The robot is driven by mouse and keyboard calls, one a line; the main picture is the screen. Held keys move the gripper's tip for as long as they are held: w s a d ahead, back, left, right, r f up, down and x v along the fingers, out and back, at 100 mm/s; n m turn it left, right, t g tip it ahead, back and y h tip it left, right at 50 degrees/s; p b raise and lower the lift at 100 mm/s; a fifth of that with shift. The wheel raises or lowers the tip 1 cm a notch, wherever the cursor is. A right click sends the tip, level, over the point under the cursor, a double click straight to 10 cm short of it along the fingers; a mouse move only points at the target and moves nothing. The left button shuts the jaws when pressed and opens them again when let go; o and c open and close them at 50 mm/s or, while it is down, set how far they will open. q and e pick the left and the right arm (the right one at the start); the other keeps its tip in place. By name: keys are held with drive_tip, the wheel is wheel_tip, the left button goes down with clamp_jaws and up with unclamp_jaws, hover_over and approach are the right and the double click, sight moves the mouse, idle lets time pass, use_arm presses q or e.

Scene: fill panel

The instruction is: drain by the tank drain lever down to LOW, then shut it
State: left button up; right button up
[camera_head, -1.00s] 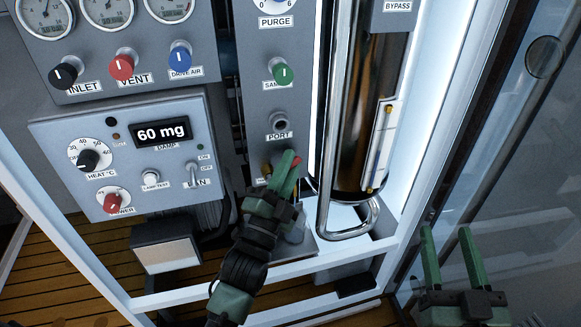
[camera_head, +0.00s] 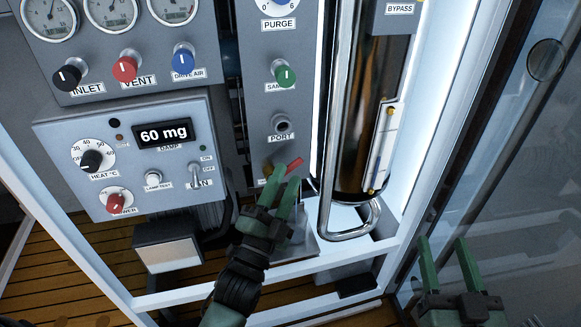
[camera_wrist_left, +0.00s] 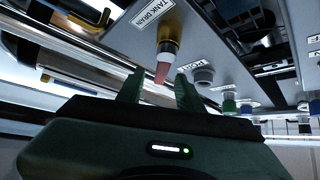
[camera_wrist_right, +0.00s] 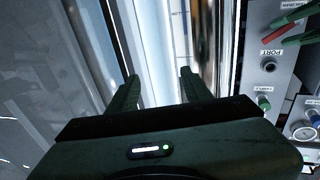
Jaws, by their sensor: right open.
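The tank drain lever (camera_head: 291,167) is a short red handle on a brass valve, low on the narrow panel below PORT. In the left wrist view the red lever (camera_wrist_left: 162,72) hangs from its brass valve (camera_wrist_left: 170,32) beside the TANK DRAIN label (camera_wrist_left: 151,14). My left gripper (camera_head: 281,187) is open just below the lever, whose tip shows between the fingertips with gaps beside it. The dark, shiny tank (camera_head: 365,110) carries a pale level gauge (camera_head: 381,147); its level and LOW mark are unreadable. My right gripper (camera_head: 444,245) is open and empty.
The control box (camera_head: 75,135) with a 60 mg display (camera_head: 163,134) stands left of the narrow panel. A bent metal pipe (camera_head: 333,110) runs between the panel and tank. A white frame (camera_head: 405,170) and glass pane (camera_head: 510,190) lie right.

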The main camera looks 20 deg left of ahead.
use_arm(q)
drive_tip(key=v, duration=0.4)
drive_tip(key=shift+s, duration=0.1)
use_arm(e)
wheel_tip(320, 180, down, 2)
drive_tip(key=shift+s+d+f+g+h, duration=0.15)
drive_tip(key=shift+g+h, duration=0.15)
drive_tip(key=shift+g, duration=0.2)
